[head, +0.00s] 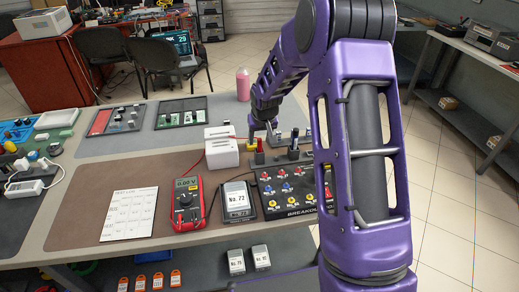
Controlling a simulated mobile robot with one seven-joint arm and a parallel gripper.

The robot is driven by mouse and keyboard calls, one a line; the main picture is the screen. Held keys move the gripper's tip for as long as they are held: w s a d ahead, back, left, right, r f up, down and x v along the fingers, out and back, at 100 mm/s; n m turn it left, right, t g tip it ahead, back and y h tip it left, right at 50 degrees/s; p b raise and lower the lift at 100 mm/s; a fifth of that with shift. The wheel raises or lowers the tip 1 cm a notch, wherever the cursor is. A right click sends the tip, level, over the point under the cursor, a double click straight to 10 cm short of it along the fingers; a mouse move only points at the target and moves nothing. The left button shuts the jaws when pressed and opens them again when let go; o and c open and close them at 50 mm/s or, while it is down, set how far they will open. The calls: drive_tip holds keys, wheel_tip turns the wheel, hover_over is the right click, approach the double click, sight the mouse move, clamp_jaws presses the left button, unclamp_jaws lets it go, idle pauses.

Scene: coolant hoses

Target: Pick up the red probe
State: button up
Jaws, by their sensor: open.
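The red probe (259,153) stands upright at the back left of the black breakout box (297,211), its red upper part showing above a dark lower part. A black probe (293,146) stands to its right. My purple arm comes down from the upper right, and my gripper (263,137) is small in the head view, just above and behind the red probe. It is open and seems to hold nothing. I cannot tell whether its fingers are around the probe or behind it. My arm hides the right part of the breakout box. A red multimeter (187,203) reads 0.00 V.
A white two-part block (222,147) stands close left of the red probe, with a red lead beside it. A pink bottle (243,84) stands behind.

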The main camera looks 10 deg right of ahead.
sight(259, 151)
drive_tip(key=shift+x, duration=1.35)
drive_tip(key=shift+s, duration=0.1)
clamp_jaws()
